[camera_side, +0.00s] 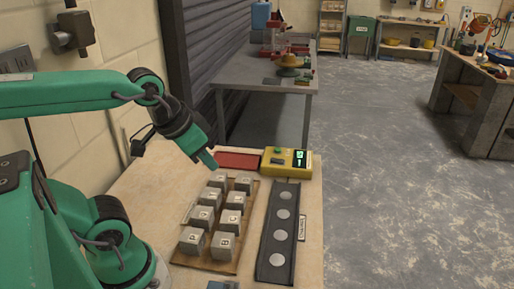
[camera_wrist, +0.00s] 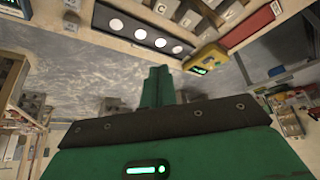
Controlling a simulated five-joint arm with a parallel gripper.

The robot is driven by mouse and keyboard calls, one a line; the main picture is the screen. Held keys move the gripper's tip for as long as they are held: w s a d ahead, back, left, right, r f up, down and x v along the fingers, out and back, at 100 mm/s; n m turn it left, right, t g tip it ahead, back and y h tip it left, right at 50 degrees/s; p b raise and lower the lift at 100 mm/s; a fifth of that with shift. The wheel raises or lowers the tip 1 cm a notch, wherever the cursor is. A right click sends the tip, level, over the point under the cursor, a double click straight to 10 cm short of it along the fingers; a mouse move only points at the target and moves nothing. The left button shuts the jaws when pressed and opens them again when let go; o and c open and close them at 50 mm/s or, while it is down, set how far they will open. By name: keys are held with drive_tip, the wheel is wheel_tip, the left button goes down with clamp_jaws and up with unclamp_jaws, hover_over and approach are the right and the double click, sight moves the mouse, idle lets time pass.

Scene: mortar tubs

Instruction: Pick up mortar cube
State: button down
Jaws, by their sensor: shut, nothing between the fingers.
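Several grey mortar cubes stand in two columns on a brown board on the table in the side view; one lettered cube (camera_side: 222,243) is at the near end of the board (camera_side: 216,266). My gripper (camera_side: 209,160) is shut and empty, above and beyond the far left end of the cubes, touching none of them. In the wrist view my gripper (camera_wrist: 159,72) shows as green fingers pressed together. A few cubes (camera_wrist: 187,14) show at the top of that view, partly cut off by the frame edge.
A dark strip with several pale discs (camera_side: 277,250) lies right of the board. A yellow device with a lit display (camera_side: 287,162) and a red flat piece (camera_side: 238,160) sit at the table's far end. A grey bench (camera_side: 262,75) stands behind.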

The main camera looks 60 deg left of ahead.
drive_tip(key=c, duration=1)
unclamp_jaws()
drive_tip(key=shift+o, duration=0.2)
drive_tip(key=m+g, duration=0.5)
drive_tip(key=m, duration=0.3)
hover_over(235, 197)
drive_tip(key=f, duration=1.4)
drive_tip(key=shift+s+d, duration=0.1)
drive_tip(key=shift+d, duration=0.1)
drive_tip(key=shift+a+f+g, duration=0.2)
drive_tip(key=shift+f+g, duration=0.1)
drive_tip(key=shift+f, duration=1.45)
